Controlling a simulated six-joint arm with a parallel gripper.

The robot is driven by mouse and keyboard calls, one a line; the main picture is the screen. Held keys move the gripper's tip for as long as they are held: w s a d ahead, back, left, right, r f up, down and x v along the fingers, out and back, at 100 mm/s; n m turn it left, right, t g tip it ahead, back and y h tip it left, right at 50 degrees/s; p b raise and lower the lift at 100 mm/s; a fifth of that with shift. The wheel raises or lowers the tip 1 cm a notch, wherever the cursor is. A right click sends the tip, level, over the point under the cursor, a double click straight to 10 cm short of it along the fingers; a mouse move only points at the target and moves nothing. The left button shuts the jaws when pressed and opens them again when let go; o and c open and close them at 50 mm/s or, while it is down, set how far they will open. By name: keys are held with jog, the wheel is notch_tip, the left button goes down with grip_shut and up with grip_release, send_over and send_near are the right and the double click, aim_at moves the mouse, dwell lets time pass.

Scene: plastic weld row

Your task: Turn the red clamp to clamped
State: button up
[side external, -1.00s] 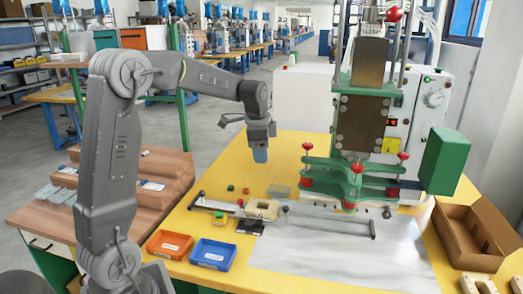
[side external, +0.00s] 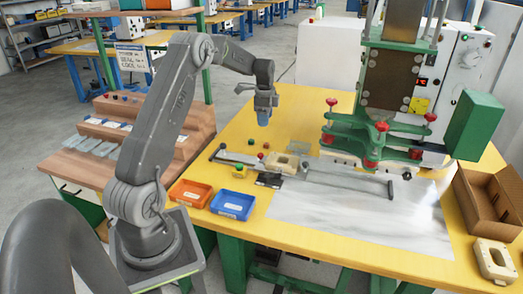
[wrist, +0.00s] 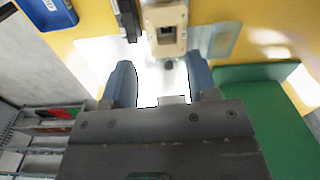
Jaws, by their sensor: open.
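No part is plainly readable as a red clamp. In the side view, several red knobs (side external: 381,126) sit on the green fixture (side external: 350,140) under the press, and their clamp positions cannot be told. A small red piece (side external: 266,145) lies on the yellow table near small green pieces. My gripper (side external: 264,118) hangs above the table, left of the green fixture and apart from it. In the wrist view, my gripper (wrist: 161,75) has its two blue-grey fingers spread with nothing held between them. A cream block (wrist: 165,30) with a dark opening shows beyond the fingers.
The cream block (side external: 285,163) sits beside a long grey bar (side external: 345,183). Orange (side external: 190,193) and blue (side external: 232,203) trays stand at the table's left. A cardboard box (side external: 490,205) is at right. The pale sheet (side external: 350,215) in front is mostly clear.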

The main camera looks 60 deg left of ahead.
aim_at(260, 154)
jog(key=a+f, duration=0.1)
jog(key=f, duration=1)
jog(key=a+f, duration=0.1)
jog(key=f, duration=0.4)
jog(key=shift+s+a+f, duration=0.2)
jog(key=shift+s+a, duration=0.1)
jog(key=c, duration=0.9)
